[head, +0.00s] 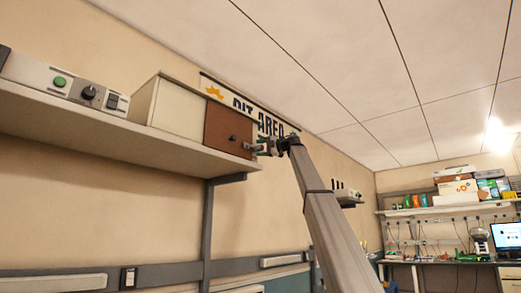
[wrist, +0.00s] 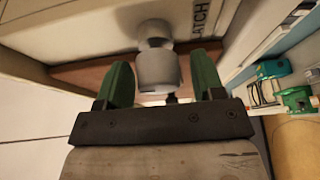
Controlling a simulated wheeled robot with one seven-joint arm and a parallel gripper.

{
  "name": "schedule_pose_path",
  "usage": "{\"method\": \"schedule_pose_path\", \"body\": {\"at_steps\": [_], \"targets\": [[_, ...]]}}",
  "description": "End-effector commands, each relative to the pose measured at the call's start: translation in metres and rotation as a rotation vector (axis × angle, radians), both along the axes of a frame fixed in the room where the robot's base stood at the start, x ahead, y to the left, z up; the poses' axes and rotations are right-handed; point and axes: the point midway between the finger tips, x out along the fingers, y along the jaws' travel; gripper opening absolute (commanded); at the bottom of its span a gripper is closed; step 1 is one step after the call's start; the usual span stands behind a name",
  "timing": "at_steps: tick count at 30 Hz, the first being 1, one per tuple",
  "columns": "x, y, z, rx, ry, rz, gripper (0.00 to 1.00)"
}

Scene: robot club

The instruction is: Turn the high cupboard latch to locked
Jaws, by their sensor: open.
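The high cupboard (head: 180,107) is a cream box with a brown door (head: 226,128), standing on the wall shelf. In the wrist view a grey, rounded latch knob (wrist: 158,66) sticks out from a pale panel marked "LATCH" (wrist: 200,14). My gripper (wrist: 160,74) is open, with one green finger on each side of the knob. A gap shows between each finger and the knob. In the head view my gripper (head: 259,148) is at the lower right of the brown door, and the latch is small there. Whether it reads locked cannot be told.
A small dark knob (head: 233,138) is on the brown door. A stocked shelf (head: 450,207) and desk stand at the far right.

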Motion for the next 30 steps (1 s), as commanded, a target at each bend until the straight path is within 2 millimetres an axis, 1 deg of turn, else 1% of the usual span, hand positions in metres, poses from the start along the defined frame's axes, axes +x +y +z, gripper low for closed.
{"method": "schedule_pose_path", "body": {"at_steps": [5,12,18,24,30], "targets": [[-0.004,-0.013,0.000,0.000,0.000,0.000,0.62],[-0.016,-0.056,0.000,0.000,0.000,-0.002,0.62],[-0.024,-0.087,0.000,-0.001,0.000,-0.002,0.62],[-0.029,-0.102,0.000,0.000,0.000,0.000,0.62],[-0.029,-0.104,0.000,0.000,0.000,0.000,0.62]]}}
